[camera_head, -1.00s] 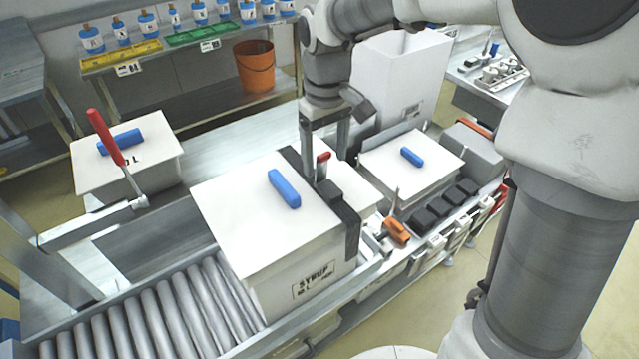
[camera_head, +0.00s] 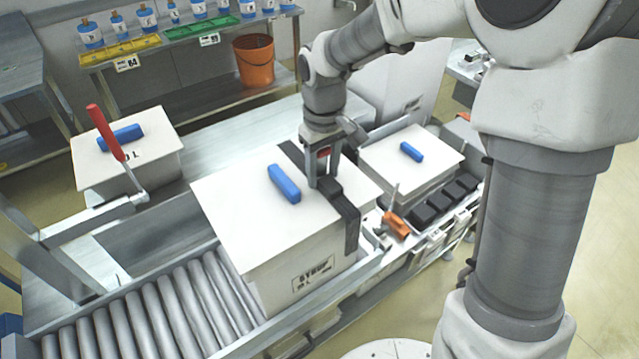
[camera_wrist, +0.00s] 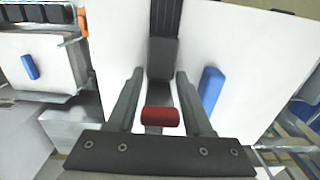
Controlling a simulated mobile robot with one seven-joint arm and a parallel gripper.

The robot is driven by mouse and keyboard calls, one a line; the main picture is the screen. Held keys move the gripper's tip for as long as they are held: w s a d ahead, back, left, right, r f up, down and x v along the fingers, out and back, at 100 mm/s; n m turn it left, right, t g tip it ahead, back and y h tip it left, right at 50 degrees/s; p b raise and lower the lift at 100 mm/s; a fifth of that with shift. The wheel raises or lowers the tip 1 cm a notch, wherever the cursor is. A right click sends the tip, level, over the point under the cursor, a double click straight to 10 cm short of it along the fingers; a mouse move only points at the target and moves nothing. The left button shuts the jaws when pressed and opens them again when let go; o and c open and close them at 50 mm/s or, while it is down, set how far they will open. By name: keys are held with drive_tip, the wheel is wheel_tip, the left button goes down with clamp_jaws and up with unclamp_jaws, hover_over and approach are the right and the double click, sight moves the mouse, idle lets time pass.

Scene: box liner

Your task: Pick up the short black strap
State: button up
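A black strap (camera_head: 351,225) lies across the white lid of the box marked SYRUP and hangs down its front side. It has a thick dark block (camera_head: 329,189) on the lid. My gripper (camera_head: 324,176) is low over the lid at this block. In the wrist view the strap (camera_wrist: 165,14) runs up the middle, with the block (camera_wrist: 162,60) on it. A small red piece (camera_wrist: 160,117) shows nearer the palm. My gripper (camera_wrist: 158,74) is open, its fingers on either side of the strap line with gaps. I cannot tell whether they touch the lid.
The SYRUP box (camera_head: 300,262) stands at the end of the roller conveyor (camera_head: 180,315), with a blue handle (camera_head: 284,183) left of my gripper. Another lidded box (camera_head: 378,158) and several black blocks (camera_head: 440,200) are to the right. A red-handled lever (camera_head: 106,132) stands left.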

clamp_jaws()
drive_tip(key=shift+r, duration=0.15)
